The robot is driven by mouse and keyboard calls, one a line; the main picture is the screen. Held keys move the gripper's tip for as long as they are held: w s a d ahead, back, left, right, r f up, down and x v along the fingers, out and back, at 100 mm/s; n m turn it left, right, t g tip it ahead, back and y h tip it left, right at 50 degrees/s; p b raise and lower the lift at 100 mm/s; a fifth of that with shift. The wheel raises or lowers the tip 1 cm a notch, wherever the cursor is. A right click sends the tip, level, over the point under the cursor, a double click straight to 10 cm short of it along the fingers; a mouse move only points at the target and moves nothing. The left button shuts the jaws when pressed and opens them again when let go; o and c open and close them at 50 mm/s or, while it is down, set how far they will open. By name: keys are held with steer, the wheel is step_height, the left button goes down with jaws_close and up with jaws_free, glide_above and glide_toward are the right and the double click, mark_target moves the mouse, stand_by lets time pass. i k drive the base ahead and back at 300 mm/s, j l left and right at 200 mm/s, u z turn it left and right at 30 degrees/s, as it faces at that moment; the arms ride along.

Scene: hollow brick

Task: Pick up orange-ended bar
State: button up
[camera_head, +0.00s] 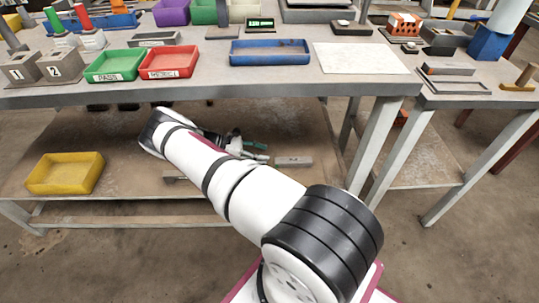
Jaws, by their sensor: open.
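My gripper (262,151) is low over the lower shelf (110,145), with its teal-tipped fingers apart and pointing right. Nothing shows between the fingers. A small grey bar (294,161) lies on the shelf just right of the fingertips, apart from them. I cannot make out an orange end on it. My arm crosses the middle of the view and hides part of the shelf.
A yellow tray (64,173) stands at the shelf's left. Table legs (382,150) stand at right.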

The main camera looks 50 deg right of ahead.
mark_target(443, 68)
steer(key=k+j, duration=0.3)
steer(key=k, duration=0.15)
steer(key=k+j, duration=0.3)
steer(key=k, duration=0.15)
